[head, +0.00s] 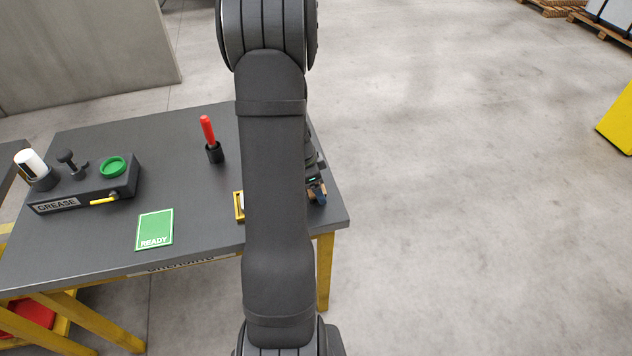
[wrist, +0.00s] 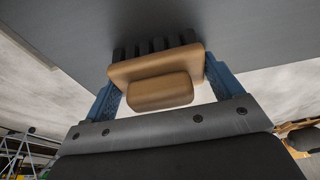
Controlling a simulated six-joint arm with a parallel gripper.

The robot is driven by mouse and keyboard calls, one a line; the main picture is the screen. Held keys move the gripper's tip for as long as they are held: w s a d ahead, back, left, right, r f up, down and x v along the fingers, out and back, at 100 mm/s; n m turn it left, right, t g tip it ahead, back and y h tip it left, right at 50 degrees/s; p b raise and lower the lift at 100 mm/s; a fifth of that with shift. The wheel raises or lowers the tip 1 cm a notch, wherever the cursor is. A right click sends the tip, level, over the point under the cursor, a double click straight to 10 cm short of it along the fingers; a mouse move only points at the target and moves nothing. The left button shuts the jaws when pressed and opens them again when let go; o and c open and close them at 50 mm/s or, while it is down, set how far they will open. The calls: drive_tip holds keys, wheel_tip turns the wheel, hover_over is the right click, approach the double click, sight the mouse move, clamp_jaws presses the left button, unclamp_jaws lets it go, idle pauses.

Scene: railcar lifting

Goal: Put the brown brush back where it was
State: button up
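The brown brush (wrist: 160,90) fills the middle of the wrist view, with a tan block body, a rounded grip towards the camera and black bristles facing the dark tabletop. The blue fingers of my gripper (wrist: 163,84) lie against both ends of its body, shut on it. Whether the bristles touch the table cannot be told. In the head view my gripper (head: 317,192) is near the table's right edge, mostly hidden behind my arm. A small yellow-edged holder or tray (head: 239,207) shows just left of my arm, partly hidden by it.
On the grey table (head: 190,210) stand a red-handled tool (head: 208,132) in a black cup, a green READY card (head: 154,230) and a GREASE station (head: 85,190) with a white cylinder (head: 30,163). The table's right edge is close to my gripper, with open floor beyond.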

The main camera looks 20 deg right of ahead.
drive_tip(key=shift+o, duration=1.2)
drive_tip(key=shift+r, duration=0.1)
drive_tip(key=v, duration=1.2)
drive_tip(key=x, duration=1.2)
drive_tip(key=shift+f, duration=0.2)
wheel_tip(320, 180, up, 3)
drive_tip(key=shift+f, duration=0.15)
drive_tip(key=shift+r, duration=0.75)
drive_tip(key=shift+f, duration=0.1)
